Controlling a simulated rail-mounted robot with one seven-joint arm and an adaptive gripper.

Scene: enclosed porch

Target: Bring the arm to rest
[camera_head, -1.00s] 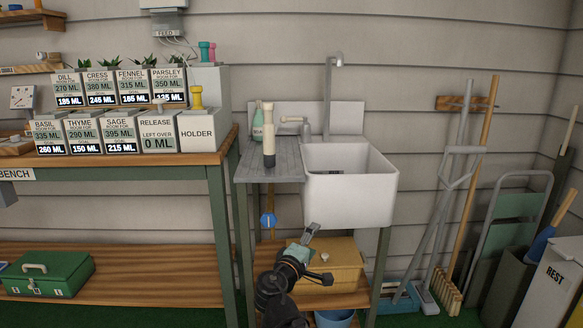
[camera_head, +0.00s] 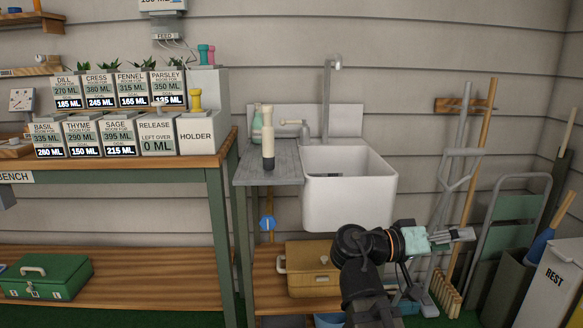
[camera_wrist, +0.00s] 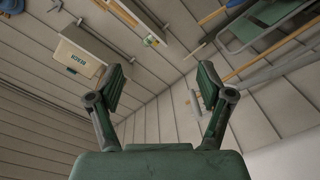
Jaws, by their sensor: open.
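My gripper (camera_head: 458,235) is at the lower right of the head view, in front of the sink's right side and the leaning tools. It points to the right and holds nothing. In the wrist view my gripper (camera_wrist: 160,92) has its two fingers spread wide apart, with only wall and floor-side things beyond them. My arm comes up from the bottom edge of the head view and bends to the right.
A white sink (camera_head: 350,190) stands behind and left of my gripper. A broom (camera_head: 472,190) and a crutch-like grey tool lean on the wall. A bin marked REST (camera_head: 552,275) stands at the right. The planter bench (camera_head: 120,172) is at the left.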

